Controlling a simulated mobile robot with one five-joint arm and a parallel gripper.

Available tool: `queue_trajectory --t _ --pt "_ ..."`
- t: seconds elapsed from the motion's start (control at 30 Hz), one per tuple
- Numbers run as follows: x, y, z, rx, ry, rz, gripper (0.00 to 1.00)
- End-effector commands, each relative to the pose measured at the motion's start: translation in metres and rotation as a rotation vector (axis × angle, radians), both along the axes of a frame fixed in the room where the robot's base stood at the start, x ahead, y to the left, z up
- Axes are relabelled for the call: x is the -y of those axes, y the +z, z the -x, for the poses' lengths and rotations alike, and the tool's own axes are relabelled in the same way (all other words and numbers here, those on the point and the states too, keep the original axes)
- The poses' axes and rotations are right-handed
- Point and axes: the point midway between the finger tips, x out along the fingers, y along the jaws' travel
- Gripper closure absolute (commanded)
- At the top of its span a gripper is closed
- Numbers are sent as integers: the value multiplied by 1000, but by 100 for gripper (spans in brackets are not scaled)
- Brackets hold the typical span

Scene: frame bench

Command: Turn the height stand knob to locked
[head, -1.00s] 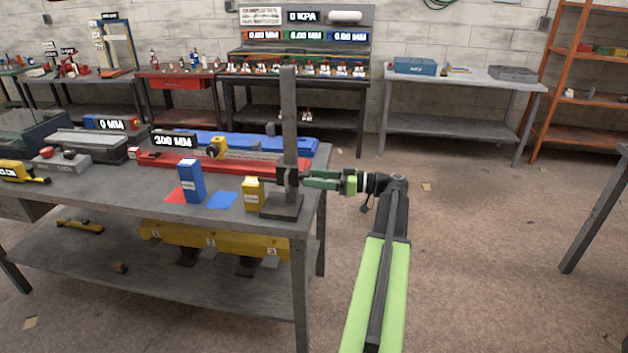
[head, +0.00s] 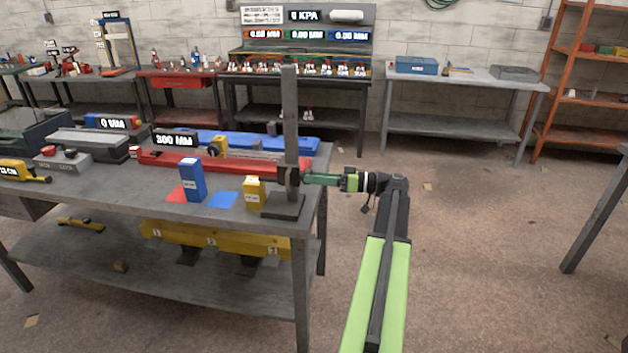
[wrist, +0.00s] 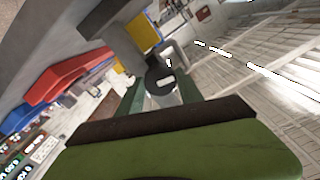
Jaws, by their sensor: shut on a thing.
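The height stand (head: 290,120) is a tall dark post on a flat base plate (head: 284,206) at the right end of the bench. Its dark knob (head: 294,177) sits low on the right side of the post. My gripper (head: 304,178) reaches in from the right and is shut on the knob. In the wrist view the round dark knob (wrist: 160,78), with a pale mark on it, lies between my green fingers (wrist: 160,92). The fingers hide part of the knob, and I cannot read its setting.
A yellow block (head: 253,192) stands just left of the stand's base. A blue block (head: 192,181) stands further left. A red rail (head: 215,168) lies behind them, near a "300 MM" display (head: 175,140). The floor right of the bench is open.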

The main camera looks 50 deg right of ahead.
Motion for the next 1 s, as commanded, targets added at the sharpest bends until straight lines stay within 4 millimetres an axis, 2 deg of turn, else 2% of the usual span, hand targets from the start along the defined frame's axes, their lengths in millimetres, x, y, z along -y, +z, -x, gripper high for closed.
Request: queue_trajectory --t 1.0 --pt "1 1 1 -503 -4 -813 98"
